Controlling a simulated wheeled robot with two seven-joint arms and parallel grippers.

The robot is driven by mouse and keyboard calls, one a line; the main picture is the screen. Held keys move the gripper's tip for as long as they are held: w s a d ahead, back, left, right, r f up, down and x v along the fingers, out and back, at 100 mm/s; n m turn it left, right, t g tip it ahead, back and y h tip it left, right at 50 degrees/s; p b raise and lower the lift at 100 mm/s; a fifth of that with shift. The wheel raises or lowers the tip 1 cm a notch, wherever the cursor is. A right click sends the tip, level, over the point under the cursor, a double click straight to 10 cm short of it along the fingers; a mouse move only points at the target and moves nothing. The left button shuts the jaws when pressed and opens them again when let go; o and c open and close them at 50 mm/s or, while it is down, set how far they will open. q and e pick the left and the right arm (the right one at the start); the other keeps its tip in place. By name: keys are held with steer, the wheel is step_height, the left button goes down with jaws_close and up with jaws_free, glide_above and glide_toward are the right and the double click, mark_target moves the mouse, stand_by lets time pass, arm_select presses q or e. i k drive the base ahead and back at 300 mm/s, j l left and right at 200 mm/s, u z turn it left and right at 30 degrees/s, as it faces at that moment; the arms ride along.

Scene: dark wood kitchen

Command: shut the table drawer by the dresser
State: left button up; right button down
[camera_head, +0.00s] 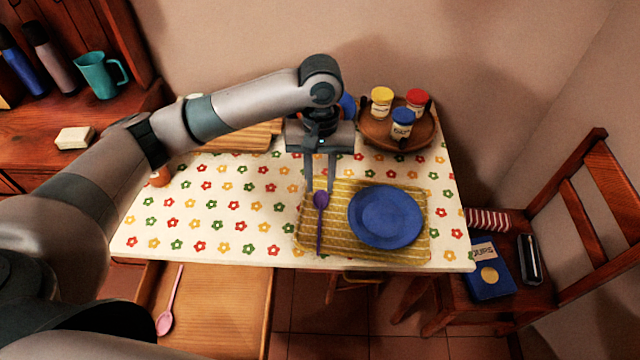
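The table drawer (235,305) is open at the table's front left, its wooden inside showing below the tablecloth edge. A pink spoon (172,303) lies in it. The dresser (35,137) stands at the left. My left gripper (320,188) points down over the table, far behind the drawer. Its two fingers are apart, around the bowl end of a purple spoon (319,228); I see no grip on it. My arm hides part of the drawer's left side and front. My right gripper is out of view.
A blue plate (386,216) sits on a yellow mat (422,249) on the flowered table (230,222). A round tray (377,137) with jars stands at the back right. A chair (540,285) with a blue box (487,271) is at the right.

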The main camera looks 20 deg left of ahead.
mark_target(219, 311)
steer(key=k+l, duration=0.8)
steer(key=l, duration=0.15)
